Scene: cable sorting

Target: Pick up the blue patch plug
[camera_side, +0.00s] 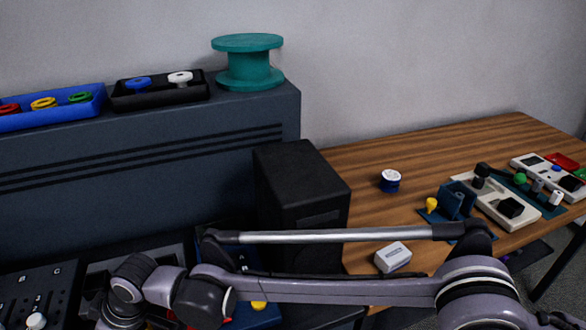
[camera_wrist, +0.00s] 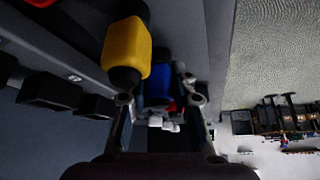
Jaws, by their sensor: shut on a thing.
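The blue patch plug (camera_wrist: 158,88) shows in the middle of the wrist view, between the two fingers of my gripper (camera_wrist: 160,99). My gripper is shut on it. A bit of red shows beside the blue body, and small white pieces show below it. A yellow plug (camera_wrist: 126,52) with dark ends lies just to the upper left, close to the left finger. In the side view my arm crosses the front, and I cannot make out the fingers or the blue plug there.
In the side view a yellow piece (camera_side: 258,306) shows under my arm. A black box (camera_side: 300,195) stands beside the dark cabinet (camera_side: 130,165). The wooden table (camera_side: 350,160) holds several small parts at right; its back left is clear.

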